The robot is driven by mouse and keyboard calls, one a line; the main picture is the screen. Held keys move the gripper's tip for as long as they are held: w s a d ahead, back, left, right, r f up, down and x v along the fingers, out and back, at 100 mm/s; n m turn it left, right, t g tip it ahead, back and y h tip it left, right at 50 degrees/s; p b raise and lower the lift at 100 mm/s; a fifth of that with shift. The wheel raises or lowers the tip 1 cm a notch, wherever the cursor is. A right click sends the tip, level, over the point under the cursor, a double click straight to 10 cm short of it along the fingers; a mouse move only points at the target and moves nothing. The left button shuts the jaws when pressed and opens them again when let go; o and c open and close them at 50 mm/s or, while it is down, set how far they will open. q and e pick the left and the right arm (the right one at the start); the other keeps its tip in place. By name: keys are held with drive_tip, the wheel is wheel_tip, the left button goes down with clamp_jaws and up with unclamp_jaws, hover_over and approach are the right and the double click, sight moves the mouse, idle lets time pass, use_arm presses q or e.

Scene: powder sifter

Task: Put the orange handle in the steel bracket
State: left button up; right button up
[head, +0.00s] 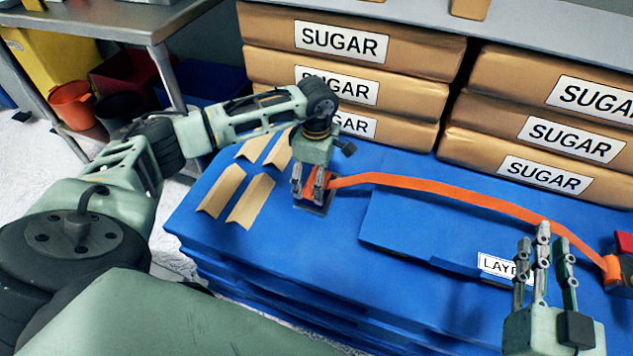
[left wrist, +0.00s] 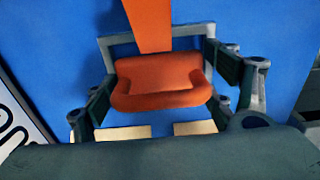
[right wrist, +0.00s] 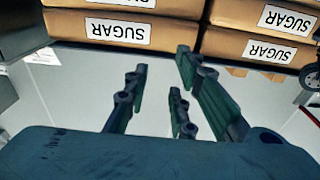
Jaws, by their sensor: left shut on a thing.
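The orange handle (left wrist: 160,82) is between the fingers of my left gripper (head: 309,193), which is shut on it. The steel bracket (head: 318,208), a grey square frame on the blue surface, is right under that gripper. In the left wrist view the bracket (left wrist: 117,43) frames the handle; I cannot tell if the handle rests in it or hangs just above. An orange strap (head: 430,183) runs from the handle to the right. My right gripper (head: 543,250) is open and empty above the blue surface's front right; its fingers show apart in the right wrist view (right wrist: 160,95).
Stacked sugar sacks (head: 350,45) stand along the back. Several tan corner pieces (head: 250,200) lie left of the bracket. A raised blue panel (head: 420,225) lies to the right, and a red part (head: 624,242) holds the strap's far end.

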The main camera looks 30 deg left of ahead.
use_arm(q)
drive_tip(key=shift+f, duration=0.45)
use_arm(e)
drive_tip(key=shift+a+r+t, duration=0.1)
drive_tip(key=shift+r+t, duration=0.3)
drive_tip(key=shift+r, duration=0.4)
use_arm(q)
drive_tip(key=shift+f+b, duration=0.4)
drive_tip(key=shift+f, duration=0.2)
drive_tip(key=o, duration=1.4)
use_arm(e)
drive_tip(key=r+t, duration=0.1)
drive_tip(key=s+r+t+y, duration=0.1)
drive_tip(key=r, duration=0.1)
drive_tip(key=shift+a+r, duration=0.2)
drive_tip(key=shift+r, duration=0.1)
use_arm(q)
drive_tip(key=shift+r, duration=0.1)
use_arm(e)
drive_tip(key=shift+f, duration=0.15)
